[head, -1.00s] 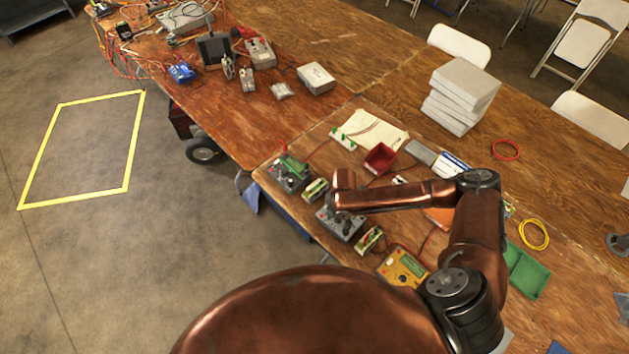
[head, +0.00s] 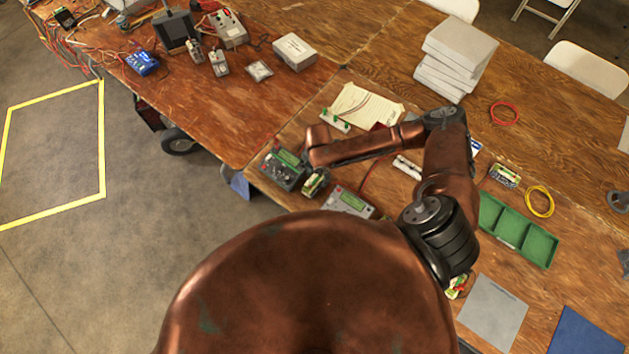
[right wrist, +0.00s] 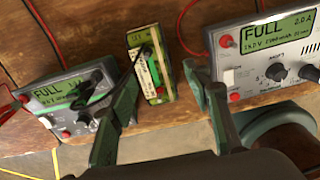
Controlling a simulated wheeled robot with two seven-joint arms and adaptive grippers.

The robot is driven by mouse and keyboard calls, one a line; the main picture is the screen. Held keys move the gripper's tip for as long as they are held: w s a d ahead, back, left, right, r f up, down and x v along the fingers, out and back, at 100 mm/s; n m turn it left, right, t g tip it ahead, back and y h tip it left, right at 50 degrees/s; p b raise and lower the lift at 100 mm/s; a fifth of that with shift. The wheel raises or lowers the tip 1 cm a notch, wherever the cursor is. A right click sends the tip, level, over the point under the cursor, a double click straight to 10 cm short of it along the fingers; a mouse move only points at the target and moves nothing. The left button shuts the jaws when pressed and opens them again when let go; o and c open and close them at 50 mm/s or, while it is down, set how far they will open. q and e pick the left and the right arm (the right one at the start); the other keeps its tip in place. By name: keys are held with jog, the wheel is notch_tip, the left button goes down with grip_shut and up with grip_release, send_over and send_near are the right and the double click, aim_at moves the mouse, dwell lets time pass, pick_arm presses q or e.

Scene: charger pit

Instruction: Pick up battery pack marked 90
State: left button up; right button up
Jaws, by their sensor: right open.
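A yellow-green battery pack (head: 315,182) stands between two chargers at the table's near edge in the head view. In the right wrist view, a green and cream pack (right wrist: 151,66) with a dark lead lies between and beyond my open fingers. Its number is not legible. My right gripper (right wrist: 160,80) is open and empty; in the head view the gripper (head: 307,170) is mostly hidden under my wrist. Other packs lie at the right (head: 504,175) and beside my arm (head: 456,287); no mark can be read. My left gripper is not in view.
A dark grey charger (head: 283,170) and a light grey charger (head: 348,203) flank the pack closely; both screens read FULL in the wrist view. A green compartment tray (head: 526,242), a grey mat (head: 492,314) and a blue mat (head: 583,335) lie right. Red leads cross the table.

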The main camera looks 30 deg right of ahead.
aim_at(315, 180)
jog(key=f, duration=0.2)
jog(key=w+f, duration=0.1)
jog(key=shift+a, duration=0.25)
jog(key=shift+s+f, duration=0.2)
jog(key=shift+f, duration=0.9)
jog(key=shift+w+f, duration=0.1)
jog(key=shift+w, duration=0.05)
jog(key=shift+c, duration=0.4)
jog(key=c, duration=1.1)
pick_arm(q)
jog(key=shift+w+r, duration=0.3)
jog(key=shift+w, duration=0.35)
pick_arm(e)
grip_shut()
